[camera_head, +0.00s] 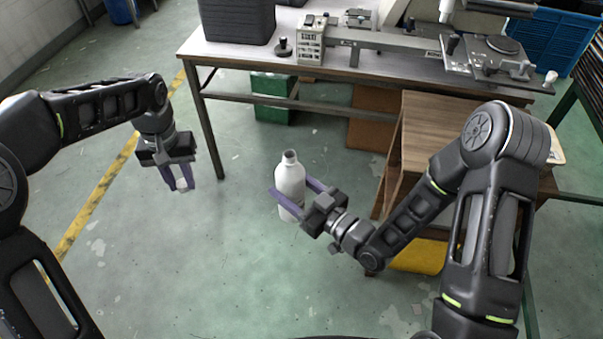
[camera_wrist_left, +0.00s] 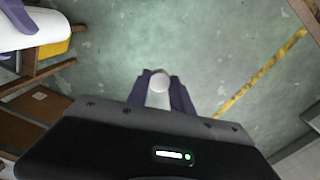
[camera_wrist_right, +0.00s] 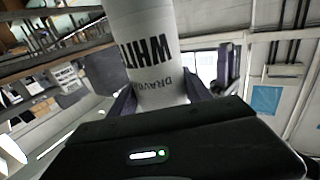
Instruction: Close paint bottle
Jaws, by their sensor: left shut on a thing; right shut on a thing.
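The white paint bottle (camera_head: 290,180) is held upright in the air in the head view, its narrow neck uncovered at the top. My right gripper (camera_head: 294,200) is shut around its body. In the right wrist view the bottle (camera_wrist_right: 146,50) shows dark lettering between the fingers. My left gripper (camera_head: 178,186) is to the left of the bottle and apart from it, pointing down. It is shut on a small white cap (camera_wrist_left: 159,82), seen between its fingertips in the left wrist view. The bottle (camera_wrist_left: 35,30) also shows at that view's upper left.
A work table (camera_head: 350,68) with a metal device (camera_head: 480,55) and a black bin (camera_head: 237,20) stands at the back. A wooden shelf unit (camera_head: 440,130) stands behind my right arm. The space between the grippers is clear.

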